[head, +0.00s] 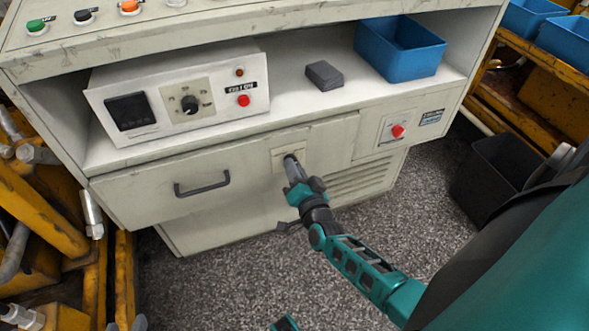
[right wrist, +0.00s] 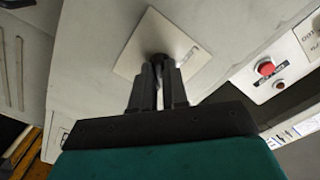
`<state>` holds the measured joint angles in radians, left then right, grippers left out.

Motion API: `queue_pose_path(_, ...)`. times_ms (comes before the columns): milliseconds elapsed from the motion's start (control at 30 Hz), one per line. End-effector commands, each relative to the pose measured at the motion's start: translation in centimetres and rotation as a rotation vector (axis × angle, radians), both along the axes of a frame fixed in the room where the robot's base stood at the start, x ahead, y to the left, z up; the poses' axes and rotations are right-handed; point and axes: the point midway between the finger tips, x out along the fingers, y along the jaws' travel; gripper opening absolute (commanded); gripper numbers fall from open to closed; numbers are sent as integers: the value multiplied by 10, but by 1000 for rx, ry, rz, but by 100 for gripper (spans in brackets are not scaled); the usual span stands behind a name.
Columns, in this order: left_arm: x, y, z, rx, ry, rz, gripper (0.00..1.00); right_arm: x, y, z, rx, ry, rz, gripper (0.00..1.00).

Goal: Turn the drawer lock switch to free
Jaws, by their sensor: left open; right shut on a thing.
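The drawer lock switch (right wrist: 158,60) is a dark round knob on a pale square plate (right wrist: 133,48). The plate (head: 279,162) also shows in the head view, on the cabinet front right of the drawer handle. My right gripper (head: 291,160) reaches it from the front and covers most of the knob. In the right wrist view, the two dark fingers (right wrist: 157,88) are shut on the knob. The switch's pointer and most of its markings are hidden or too small to read. My left gripper's fingers are not visible.
The drawer (head: 150,185) is flush with the cabinet and has a dark handle (head: 202,184). A red button (head: 397,131) sits to the right. A control box (head: 180,95), a grey block (head: 324,75) and a blue bin (head: 400,50) stand on the shelf. Yellow racks flank the cabinet.

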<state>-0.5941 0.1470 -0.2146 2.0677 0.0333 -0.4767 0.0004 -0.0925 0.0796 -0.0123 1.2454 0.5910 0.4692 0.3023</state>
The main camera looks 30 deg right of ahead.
Motion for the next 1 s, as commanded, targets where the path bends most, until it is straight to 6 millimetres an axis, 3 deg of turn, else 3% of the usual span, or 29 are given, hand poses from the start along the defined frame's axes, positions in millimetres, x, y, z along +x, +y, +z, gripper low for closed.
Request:
queue_pose_path(600,2,0,1,0,-4,0,43,0,0,0,41,-11,0,0)
queue_pose_path(633,2,0,1,0,-4,0,43,0,0,0,42,-12,0,16)
queue_pose_path(700,1,0,1,1,-5,-2,43,0,0,0,41,-11,0,22)
queue_pose_path(867,1,1,1,6,-5,-4,43,0,0,0,41,-11,0,38)
queue_pose_path(1000,1,2,0,7,-4,-5,43,0,0,0,40,-10,0,39)
